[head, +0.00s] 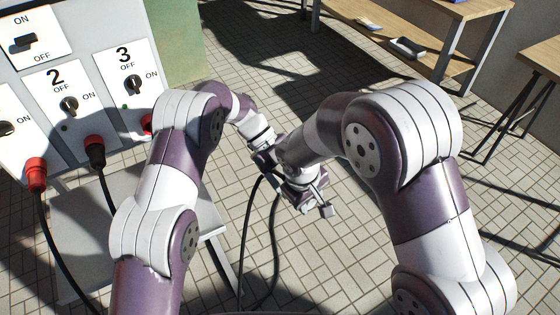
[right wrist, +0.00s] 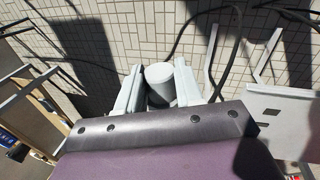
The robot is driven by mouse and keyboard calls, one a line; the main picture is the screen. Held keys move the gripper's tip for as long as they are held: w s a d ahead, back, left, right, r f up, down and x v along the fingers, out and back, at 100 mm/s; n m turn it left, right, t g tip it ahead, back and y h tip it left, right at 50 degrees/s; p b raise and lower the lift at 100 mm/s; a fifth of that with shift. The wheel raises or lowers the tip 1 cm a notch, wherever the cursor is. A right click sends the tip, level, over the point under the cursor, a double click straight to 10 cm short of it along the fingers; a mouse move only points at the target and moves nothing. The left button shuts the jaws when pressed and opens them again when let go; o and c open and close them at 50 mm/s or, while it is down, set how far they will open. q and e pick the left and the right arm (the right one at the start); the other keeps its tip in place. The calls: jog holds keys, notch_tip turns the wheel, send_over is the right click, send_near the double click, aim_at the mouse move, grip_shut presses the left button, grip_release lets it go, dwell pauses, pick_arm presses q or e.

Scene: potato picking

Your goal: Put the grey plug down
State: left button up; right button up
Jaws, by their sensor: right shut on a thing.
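The grey plug (right wrist: 160,82) sits between the two fingers of my right gripper (right wrist: 158,90) in the right wrist view, with a dark cable (right wrist: 180,40) running away from it. In the head view my right gripper (head: 318,197) is in the middle, above the tiled floor. The plug itself cannot be made out clearly there. A dark cable (head: 246,225) hangs from the area between the two arms. My left gripper (head: 265,158) is close beside the right arm and partly hidden, so its fingers cannot be read.
A wooden bench (head: 380,40) stands at the back right. Open floor (head: 340,260) lies in between.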

pick_arm(q)
jog(key=shift+s+d+f, duration=0.15)
jog(key=shift+d+f, duration=0.05)
jog(key=shift+f, duration=0.1)
jog(key=c, duration=1.1)
jog(key=shift+c, duration=0.6)
pick_arm(e)
jog(key=o, duration=1.2)
jog(key=shift+r, duration=0.1)
